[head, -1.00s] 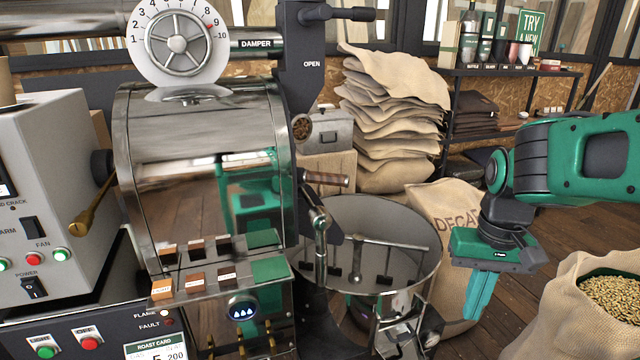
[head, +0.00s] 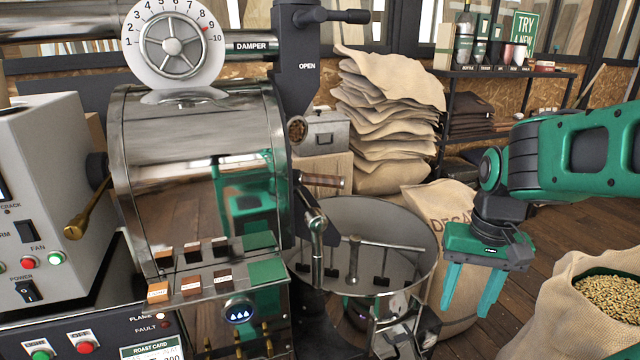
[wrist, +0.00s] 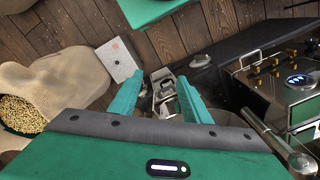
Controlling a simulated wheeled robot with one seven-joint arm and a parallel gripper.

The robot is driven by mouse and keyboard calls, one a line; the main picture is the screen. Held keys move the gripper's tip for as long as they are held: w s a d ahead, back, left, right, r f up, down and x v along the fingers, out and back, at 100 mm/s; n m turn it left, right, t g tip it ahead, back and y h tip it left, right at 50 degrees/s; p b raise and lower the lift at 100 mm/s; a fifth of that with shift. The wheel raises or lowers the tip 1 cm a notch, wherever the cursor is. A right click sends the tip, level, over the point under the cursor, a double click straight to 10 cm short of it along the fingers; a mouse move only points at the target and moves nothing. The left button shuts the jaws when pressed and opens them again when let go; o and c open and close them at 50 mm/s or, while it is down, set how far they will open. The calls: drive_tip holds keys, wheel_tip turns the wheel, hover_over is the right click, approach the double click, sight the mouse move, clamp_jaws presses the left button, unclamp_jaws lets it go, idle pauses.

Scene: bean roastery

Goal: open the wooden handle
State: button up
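The wooden handle (head: 322,180) is a short brown cylinder with a metal end. It sticks out to the right from the front of the shiny roaster drum (head: 200,150), above the round cooling pan. My gripper (head: 466,310) is green, points down and is open and empty. It is to the right of the handle and lower, beyond the right rim of the pan, apart from both. In the wrist view, my gripper (wrist: 160,82) shows its two fingers spread with nothing between them. I cannot make out the wooden handle in that view.
The cooling pan (head: 395,225) with stirring arms stands below the handle. A burlap sack (head: 425,208) stands behind my gripper, and an open bean sack (head: 560,310) is at the right. Stacked sacks (head: 385,120) are behind. A metal lever (head: 317,225) hangs near the handle.

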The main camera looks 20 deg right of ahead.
drive_tip(key=w+a+f+m+y, duration=0.1)
drive_tip(key=w+a+f+m, duration=0.15)
drive_tip(key=w, duration=0.45)
drive_tip(key=w+a+f+m+y, duration=0.1)
drive_tip(key=w+a+f+y, duration=0.15)
drive_tip(key=w, duration=0.45)
drive_tip(key=m+t+y, duration=1)
drive_tip(key=m+y, duration=0.1)
approach(325, 180)
drive_tip(key=x, duration=0.6)
drive_tip(key=w+x, duration=0.1)
drive_tip(key=x, duration=0.3)
drive_tip(key=shift+w+d+f, duration=0.15)
drive_tip(key=shift+d+f, duration=0.15)
drive_tip(key=shift+f, duration=0.05)
drive_tip(key=shift+c, duration=0.6)
clamp_jaws()
